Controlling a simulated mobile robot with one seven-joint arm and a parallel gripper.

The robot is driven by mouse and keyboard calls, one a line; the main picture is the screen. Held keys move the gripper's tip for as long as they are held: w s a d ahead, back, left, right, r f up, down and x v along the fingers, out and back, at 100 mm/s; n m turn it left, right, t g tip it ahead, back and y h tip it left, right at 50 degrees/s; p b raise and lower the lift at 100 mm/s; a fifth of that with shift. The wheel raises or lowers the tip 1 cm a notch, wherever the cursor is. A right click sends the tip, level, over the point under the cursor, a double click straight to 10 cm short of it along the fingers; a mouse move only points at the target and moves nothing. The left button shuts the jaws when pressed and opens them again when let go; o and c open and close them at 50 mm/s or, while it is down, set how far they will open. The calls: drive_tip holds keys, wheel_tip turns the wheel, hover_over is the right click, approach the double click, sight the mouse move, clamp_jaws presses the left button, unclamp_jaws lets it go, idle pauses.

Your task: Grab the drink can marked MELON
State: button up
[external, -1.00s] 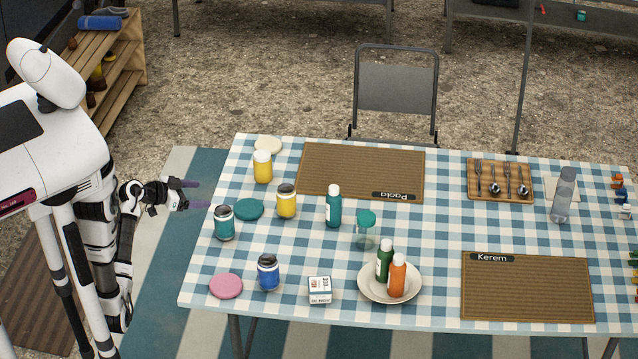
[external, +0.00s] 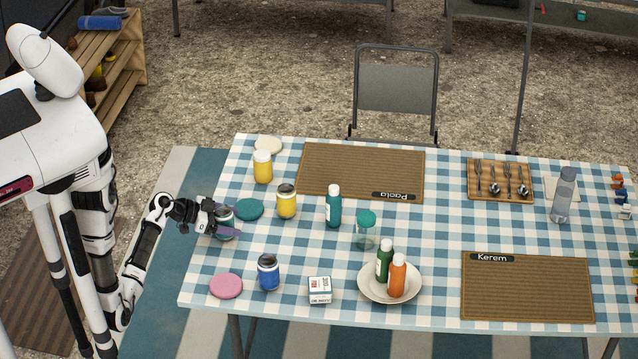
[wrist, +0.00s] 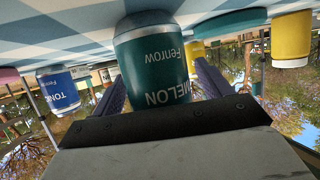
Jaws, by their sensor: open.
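The teal drink can marked MELON (wrist: 152,65) stands upright on the table and looks upside down in the wrist view. It also shows in the external view (external: 225,213), partly covered by my gripper. My gripper (external: 234,217) is open at the table's left edge, with its fingers on either side of the can. In the wrist view the purple fingers of my gripper (wrist: 158,85) flank the can. I cannot tell whether either finger touches it.
A teal lid (external: 249,209) lies close beside the can. A blue can (external: 268,273), a yellow can (external: 286,202) and a pink lid (external: 226,286) are nearby. A white box (external: 319,290) and a plate (external: 366,288) with two bottles stand further right.

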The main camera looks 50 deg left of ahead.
drive_tip(key=shift+c, duration=0.3)
drive_tip(key=c, duration=1)
